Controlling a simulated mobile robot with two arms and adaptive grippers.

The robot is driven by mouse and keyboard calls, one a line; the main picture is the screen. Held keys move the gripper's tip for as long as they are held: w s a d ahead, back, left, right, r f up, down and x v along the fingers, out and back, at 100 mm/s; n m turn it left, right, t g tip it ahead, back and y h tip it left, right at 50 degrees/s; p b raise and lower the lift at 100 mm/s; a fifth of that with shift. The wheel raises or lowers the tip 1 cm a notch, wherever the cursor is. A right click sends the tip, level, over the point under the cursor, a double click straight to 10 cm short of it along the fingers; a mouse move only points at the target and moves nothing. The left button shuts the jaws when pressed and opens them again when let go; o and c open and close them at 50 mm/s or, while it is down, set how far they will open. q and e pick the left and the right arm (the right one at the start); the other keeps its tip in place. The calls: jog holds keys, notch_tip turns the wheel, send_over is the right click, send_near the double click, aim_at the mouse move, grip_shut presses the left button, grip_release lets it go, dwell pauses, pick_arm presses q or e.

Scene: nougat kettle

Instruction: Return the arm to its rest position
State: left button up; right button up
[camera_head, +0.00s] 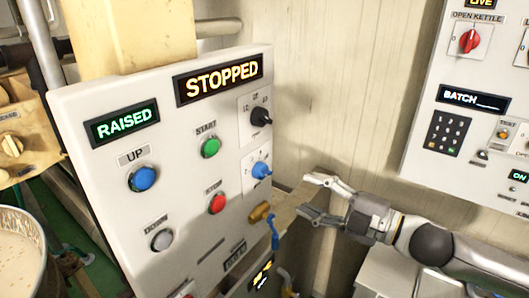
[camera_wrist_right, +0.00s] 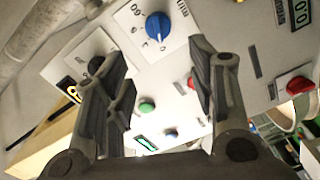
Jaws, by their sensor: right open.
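My right gripper (camera_head: 312,198) is at the end of my arm, which comes in from the right in the head view. It is open and empty, beside the right edge of the white control panel (camera_head: 105,200). Its two fingers also show in the right wrist view (camera_wrist_right: 165,95), with the panel beyond them. The blue rotary knob (camera_head: 261,170) is left of the fingertips, with a gap seen between them. The knob also shows in the right wrist view (camera_wrist_right: 158,26), above the space between the fingers. My left gripper is not in view.
The panel displays read RAISED (camera_head: 124,124) and STOPPED (camera_head: 218,79). A brass valve with a blue handle (camera_head: 273,235) is below the knob. A second panel (camera_head: 440,85) hangs at the upper right. A kettle with pale contents (camera_head: 18,262) is at the lower left.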

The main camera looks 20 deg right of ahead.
jog(key=s+d+f+m+g+h, duration=0.1)
jog(key=s+d+f+m+h, duration=0.15)
jog(key=f+m+h, duration=0.55)
jog(key=s+d+f+m+g+h, duration=0.1)
jog(key=s+f+m+h, duration=0.3)
jog(key=f, duration=0.7)
jog(key=s+a+f+m+g+y, duration=0.1)
jog(key=s+a+f+m+g, duration=0.25)
jog(key=s+f, duration=0.35)
jog(key=s+a+f+m+g, duration=0.3)
jog(key=s+f+m+g, duration=0.15)
jog(key=s, duration=0.55)
notch_tip(320, 180, down, 28)
jog(key=r+n+g+b, duration=0.1)
jog(key=g, duration=0.1)
jog(key=s+d+f+g+b, duration=0.1)
jog(key=s+d+f, duration=0.2)
jog(key=s+f, duration=1.4)
jog(key=shift+s+f, duration=0.3)
jog(key=shift+f, duration=0.2)
